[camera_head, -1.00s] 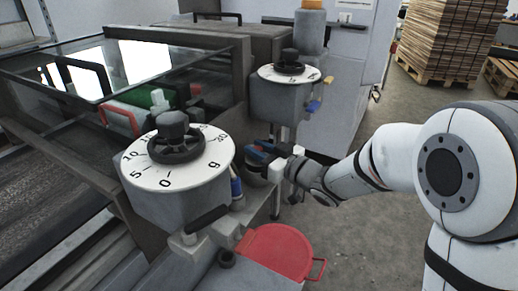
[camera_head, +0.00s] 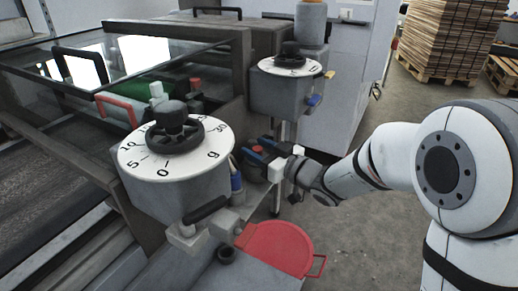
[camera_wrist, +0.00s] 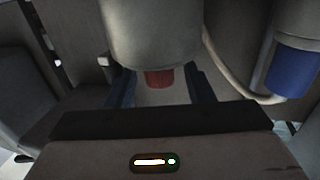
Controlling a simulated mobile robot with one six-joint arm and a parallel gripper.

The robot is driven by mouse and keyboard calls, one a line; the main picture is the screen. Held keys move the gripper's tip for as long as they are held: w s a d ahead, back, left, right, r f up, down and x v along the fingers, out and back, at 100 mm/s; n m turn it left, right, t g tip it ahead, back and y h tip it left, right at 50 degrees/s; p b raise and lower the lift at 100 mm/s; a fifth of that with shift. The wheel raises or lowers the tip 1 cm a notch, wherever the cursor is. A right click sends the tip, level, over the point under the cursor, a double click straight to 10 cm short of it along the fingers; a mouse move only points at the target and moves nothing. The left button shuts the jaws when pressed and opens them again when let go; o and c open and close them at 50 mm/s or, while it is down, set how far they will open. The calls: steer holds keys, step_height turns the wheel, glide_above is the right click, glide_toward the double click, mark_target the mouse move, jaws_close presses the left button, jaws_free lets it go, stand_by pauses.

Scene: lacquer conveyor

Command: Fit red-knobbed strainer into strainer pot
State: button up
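My gripper (camera_head: 258,152) is beside the machine, behind and right of the front dial, at the end of my arm. In the wrist view, its blue fingers (camera_wrist: 162,86) are apart. A red knob (camera_wrist: 158,77) shows between them, with a gap on each side. The knob adjoins a grey rounded body (camera_wrist: 152,35); I cannot tell whether this is the strainer or the pot. In the head view a grey rounded body (camera_head: 256,173) shows just below the fingers, partly hidden by them. I cannot make out the strainer's lower part.
A numbered front dial (camera_head: 176,147) and a rear dial (camera_head: 290,67) sit on grey housings close by. A blue cylinder (camera_wrist: 292,70) with a curved pipe is near the fingers. A red round lid (camera_head: 278,247) lies in front. Open floor (camera_head: 370,240) is on the right.

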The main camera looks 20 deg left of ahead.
steer(key=v, duration=0.8)
steer(key=shift+p, duration=0.45)
steer(key=shift+a, duration=0.1)
